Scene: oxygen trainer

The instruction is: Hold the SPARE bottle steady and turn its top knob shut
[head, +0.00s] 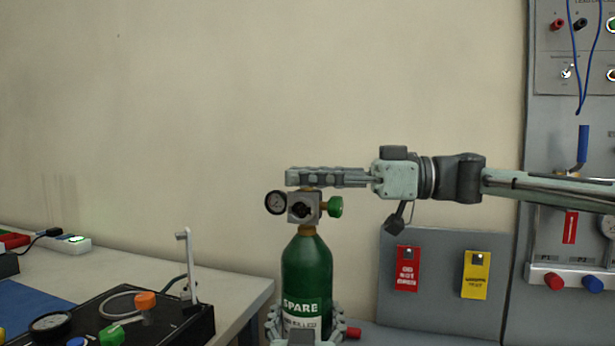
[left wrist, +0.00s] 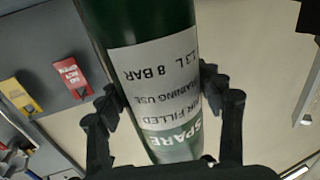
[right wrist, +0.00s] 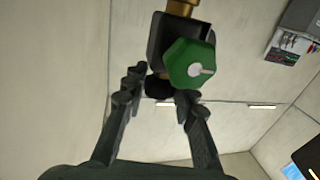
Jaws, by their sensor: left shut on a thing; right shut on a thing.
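The SPARE bottle (head: 306,262) is dark green with a white label and stands upright in the head view. Its metal valve block (head: 303,207) carries a round gauge (head: 275,203) on the left and a green side knob (head: 335,207) on the right. My left gripper (head: 305,328) is shut around the lower body; in the left wrist view its fingers flank the label (left wrist: 165,80). My right gripper (head: 300,178) reaches in level from the right and is shut on the top knob. In the right wrist view the dark top knob (right wrist: 158,88) shows partly between the fingertips.
Red (head: 407,269) and yellow (head: 475,274) tags hang on a grey panel at right. A taller panel with blue leads stands at the far right. At left, a black trainer box (head: 180,325) with knobs and a gauge sits on the bench. The wall behind is bare.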

